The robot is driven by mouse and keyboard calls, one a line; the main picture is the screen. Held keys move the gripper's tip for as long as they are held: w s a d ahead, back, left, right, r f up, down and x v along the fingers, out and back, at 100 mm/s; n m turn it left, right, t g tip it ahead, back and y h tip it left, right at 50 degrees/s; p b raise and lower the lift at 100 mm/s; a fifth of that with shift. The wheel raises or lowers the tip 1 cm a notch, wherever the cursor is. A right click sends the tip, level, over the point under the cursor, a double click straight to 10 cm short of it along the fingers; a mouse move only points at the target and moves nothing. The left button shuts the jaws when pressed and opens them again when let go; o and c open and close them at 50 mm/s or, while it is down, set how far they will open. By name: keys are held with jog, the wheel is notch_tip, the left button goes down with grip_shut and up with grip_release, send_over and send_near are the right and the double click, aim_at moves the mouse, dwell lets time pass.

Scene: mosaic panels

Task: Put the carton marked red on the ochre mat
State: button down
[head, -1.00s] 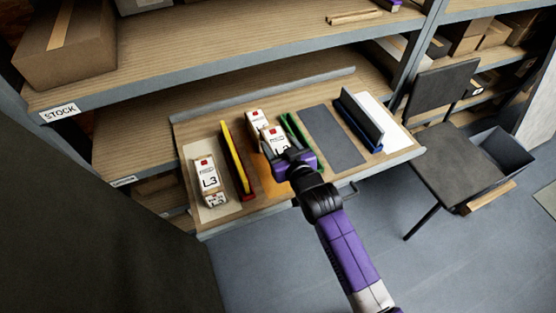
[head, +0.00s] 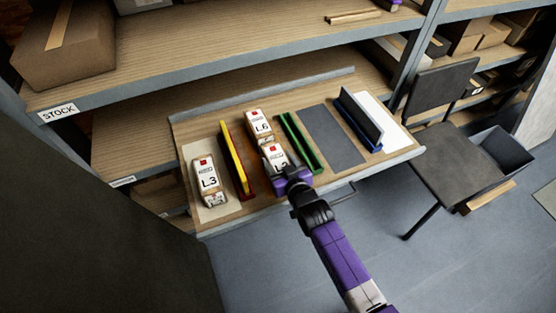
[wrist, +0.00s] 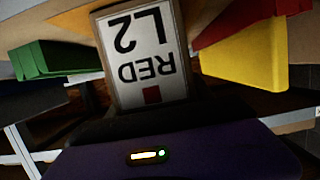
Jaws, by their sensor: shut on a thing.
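The carton marked RED and L2 (wrist: 142,55) fills the middle of the wrist view, upside down there, with a red square on its white label. It also shows in the head view (head: 274,157), between the yellow and green dividers. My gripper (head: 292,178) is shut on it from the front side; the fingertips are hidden. The ochre mat (head: 255,162) shows only as a narrow strip between those dividers, mostly covered by cartons. I cannot tell whether the held carton touches it.
A carton marked L6 (head: 260,125) stands right behind the held one. A carton marked L3 (head: 207,177) stands on the cream mat at left. The yellow divider (head: 236,155) and green divider (head: 300,142) flank the lane. The grey mat (head: 333,136) is bare.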

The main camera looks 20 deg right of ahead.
jog(key=shift+w, duration=0.1)
jog(key=shift+c, duration=2)
grip_release()
jog(key=shift+f, duration=0.15)
jog(key=shift+r, duration=0.2)
jog(key=v, duration=1.2)
